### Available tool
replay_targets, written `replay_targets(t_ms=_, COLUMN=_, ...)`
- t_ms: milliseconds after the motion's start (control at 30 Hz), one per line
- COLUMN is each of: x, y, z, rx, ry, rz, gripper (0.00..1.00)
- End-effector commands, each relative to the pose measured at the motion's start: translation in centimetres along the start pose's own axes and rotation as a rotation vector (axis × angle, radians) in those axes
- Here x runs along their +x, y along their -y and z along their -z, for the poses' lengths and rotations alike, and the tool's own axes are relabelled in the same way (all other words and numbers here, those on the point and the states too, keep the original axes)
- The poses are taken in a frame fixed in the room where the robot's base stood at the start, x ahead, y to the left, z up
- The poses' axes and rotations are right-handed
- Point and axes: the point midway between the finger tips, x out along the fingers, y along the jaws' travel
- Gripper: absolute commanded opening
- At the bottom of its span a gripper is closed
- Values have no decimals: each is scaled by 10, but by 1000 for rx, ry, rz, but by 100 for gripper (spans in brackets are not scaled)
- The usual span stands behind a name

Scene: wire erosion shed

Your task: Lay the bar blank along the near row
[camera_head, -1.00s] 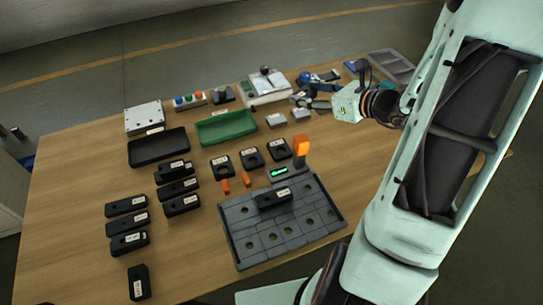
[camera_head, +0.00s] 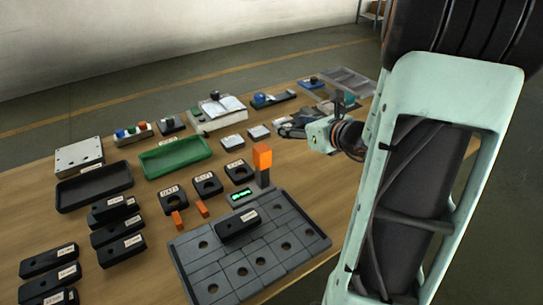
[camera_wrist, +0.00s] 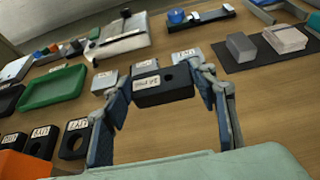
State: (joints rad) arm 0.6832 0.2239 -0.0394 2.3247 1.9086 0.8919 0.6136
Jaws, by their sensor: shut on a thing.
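My gripper (camera_wrist: 164,82) is shut on a black labelled block (camera_wrist: 178,84) with a round hole, held between the two fingers. In the head view my gripper (camera_head: 300,128) is over the right back part of the table, and the held block is hard to make out there. A dark grey plate (camera_head: 184,258) with rows of round holes lies at the front. A black labelled bar (camera_head: 236,227) lies on its far row. The near row's holes show bare. Several similar black labelled bars (camera_head: 122,250) lie at the left; I cannot tell which is the bar blank.
Three black holed blocks (camera_head: 207,184) and a small unit with an orange lamp (camera_head: 262,157) stand behind the plate. A green tray (camera_head: 176,157) and a black tray (camera_head: 94,187) lie farther back. Pale labelled blocks (camera_wrist: 105,81) sit near my fingers.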

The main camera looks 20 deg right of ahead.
Motion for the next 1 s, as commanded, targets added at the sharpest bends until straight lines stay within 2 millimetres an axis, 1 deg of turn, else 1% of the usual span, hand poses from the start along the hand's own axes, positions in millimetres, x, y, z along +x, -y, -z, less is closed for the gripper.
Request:
replay_targets(t_ms=33, x=5, y=0, z=11, rx=2, ry=2, rz=-1, gripper=10)
replay_targets(t_ms=100, x=8, y=1, z=18, rx=1, ry=3, rz=1, gripper=10)
replay_targets(t_ms=267, x=11, y=1, z=26, rx=-2, ry=3, rz=0, gripper=10)
replay_targets(t_ms=500, x=24, y=0, z=56, rx=1, ry=2, rz=-1, gripper=10)
replay_targets(t_ms=567, x=25, y=1, z=58, rx=0, ry=3, rz=0, gripper=10)
replay_targets(t_ms=767, x=24, y=1, z=57, rx=-3, ry=4, rz=1, gripper=10)
replay_targets(t_ms=900, x=26, y=1, z=60, rx=-3, ry=4, rz=0, gripper=10)
replay_targets(t_ms=933, x=26, y=0, z=62, rx=-1, ry=0, rz=0, gripper=54)
replay_targets(t_ms=1000, x=25, y=0, z=61, rx=-1, ry=0, rz=0, gripper=62)
